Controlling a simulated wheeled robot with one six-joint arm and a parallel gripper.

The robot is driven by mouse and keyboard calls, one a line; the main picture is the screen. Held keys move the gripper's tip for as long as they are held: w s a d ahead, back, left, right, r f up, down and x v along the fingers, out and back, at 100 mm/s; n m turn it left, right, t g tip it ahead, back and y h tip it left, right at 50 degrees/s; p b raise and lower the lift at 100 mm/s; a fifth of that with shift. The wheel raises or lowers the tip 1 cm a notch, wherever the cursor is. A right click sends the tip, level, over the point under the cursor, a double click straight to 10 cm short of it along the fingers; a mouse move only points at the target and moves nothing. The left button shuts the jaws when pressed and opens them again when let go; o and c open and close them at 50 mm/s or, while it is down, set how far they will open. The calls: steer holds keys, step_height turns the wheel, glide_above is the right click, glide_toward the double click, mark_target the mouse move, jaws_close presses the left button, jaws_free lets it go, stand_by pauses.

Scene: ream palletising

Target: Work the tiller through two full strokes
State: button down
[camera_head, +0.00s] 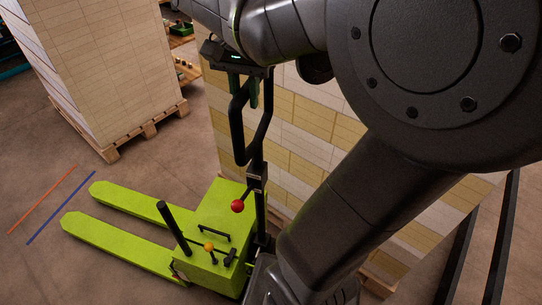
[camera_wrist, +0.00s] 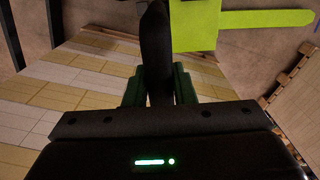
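The lime-green pallet jack (camera_head: 215,225) stands on the floor, its two forks pointing left. Its black tiller (camera_head: 266,128) rises close to upright from the body and ends in a loop handle. A red knob (camera_head: 237,206) sits on a lever at the tiller's lower part. My gripper (camera_head: 251,95) is at the top of the loop. In the wrist view its green finger pads (camera_wrist: 160,88) lie on both sides of the black tiller bar (camera_wrist: 157,40), close against it. The exact contact is partly hidden by the gripper body.
A tall stack of reams (camera_head: 100,65) stands on a wooden pallet (camera_head: 145,130) at the upper left. Another pale and yellow stack (camera_head: 305,125) is close behind the tiller. Red and blue floor lines (camera_head: 62,207) lie left of the forks. The floor there is clear.

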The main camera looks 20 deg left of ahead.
steer(key=d+f, duration=0.1)
steer(key=d, duration=1.2)
steer(key=shift+s+d+f, duration=0.2)
steer(key=shift+s+d, duration=0.05)
steer(key=shift+d, duration=0.05)
steer(key=d+f, duration=0.3)
steer(key=d, duration=1)
steer(key=shift+s+f+b, duration=0.25)
steer(key=shift+f+b, duration=0.05)
steer(key=shift+b, duration=0.05)
steer(key=shift+d, duration=0.1)
steer(key=d+f+b, duration=0.1)
steer(key=d+f, duration=0.1)
steer(key=d, duration=0.4)
steer(key=shift+s+d+f, duration=0.15)
steer(key=shift+d+f, duration=0.05)
steer(key=shift+f, duration=0.15)
